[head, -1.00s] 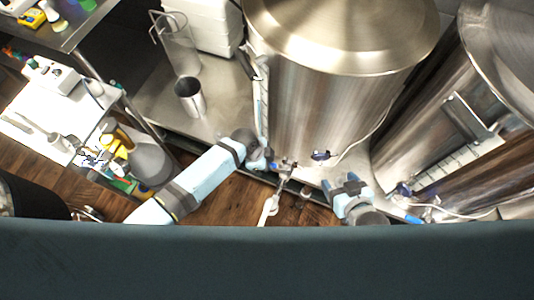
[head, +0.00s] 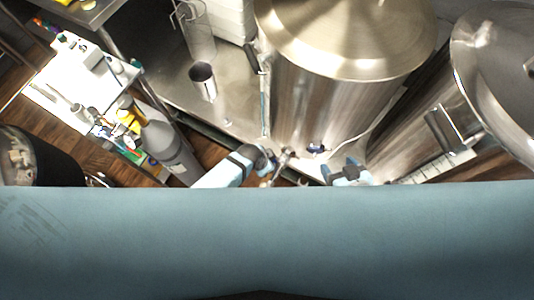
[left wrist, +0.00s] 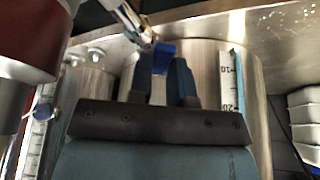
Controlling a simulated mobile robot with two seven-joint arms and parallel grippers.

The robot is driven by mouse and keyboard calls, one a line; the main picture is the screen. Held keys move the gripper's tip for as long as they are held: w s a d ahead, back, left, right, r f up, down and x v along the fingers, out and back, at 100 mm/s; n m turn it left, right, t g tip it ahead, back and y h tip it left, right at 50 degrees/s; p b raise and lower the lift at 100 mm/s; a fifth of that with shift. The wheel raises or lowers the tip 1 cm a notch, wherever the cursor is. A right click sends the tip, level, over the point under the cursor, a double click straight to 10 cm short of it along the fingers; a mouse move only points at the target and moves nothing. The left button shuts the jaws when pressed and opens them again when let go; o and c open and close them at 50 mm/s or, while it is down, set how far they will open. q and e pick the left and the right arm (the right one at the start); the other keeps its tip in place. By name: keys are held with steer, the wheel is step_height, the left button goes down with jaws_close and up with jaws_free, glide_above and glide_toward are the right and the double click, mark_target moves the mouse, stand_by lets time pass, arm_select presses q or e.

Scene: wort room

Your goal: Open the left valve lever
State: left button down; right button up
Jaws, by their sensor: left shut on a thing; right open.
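The left valve has a metal body (head: 284,156) low on the front of the large steel tank (head: 310,110). Its blue lever (left wrist: 162,56) shows in the left wrist view, between the fingers of my left gripper (left wrist: 160,82), which is shut on it. In the head view my left gripper (head: 268,158) is beside the valve and the lever is hidden there. My right gripper (head: 346,168) is open and empty, to the right of the valve, low in front of the tanks.
A second steel tank (head: 490,70) stands at the right. A blue-capped fitting (head: 316,149) with a white cable is on the large tank. A metal cup (head: 203,82) stands on the steel shelf. A white-topped cart (head: 80,75) with bottles is at the left.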

stand_by(0.3)
arm_select(q)
steer(key=c, duration=1)
jaws_free()
steer(key=shift+c, duration=0.2)
steer(key=p+v, duration=0.1)
steer(key=v, duration=1.3)
steer(key=shift+s+f, duration=0.1)
